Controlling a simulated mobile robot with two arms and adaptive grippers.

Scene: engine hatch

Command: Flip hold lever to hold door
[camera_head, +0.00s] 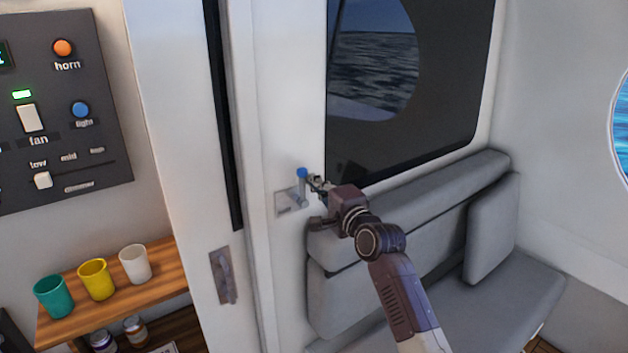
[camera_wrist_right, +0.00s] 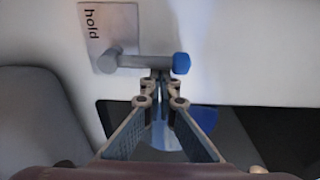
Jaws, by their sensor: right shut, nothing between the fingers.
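The hold lever (camera_head: 301,184) is a grey bar with a blue knob, mounted on a small metal plate (camera_head: 286,204) on the white door frame. In the head view it stands upright, knob at the top. In the right wrist view the lever (camera_wrist_right: 145,61) lies across the picture, its blue knob (camera_wrist_right: 181,63) at the right, and the plate (camera_wrist_right: 110,27) reads "hold". My right gripper (camera_head: 318,183) is shut and empty, with its fingertips (camera_wrist_right: 160,78) right at the lever near the knob; I cannot tell whether they touch. My left gripper is not in view.
A sliding door (camera_head: 178,150) with a recessed handle (camera_head: 223,276) is left of the lever. A control panel (camera_head: 60,110) and a wooden shelf (camera_head: 120,296) with cups are further left. A grey cushioned bench (camera_head: 420,235) lies below and right of the lever, under a dark window (camera_head: 440,100).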

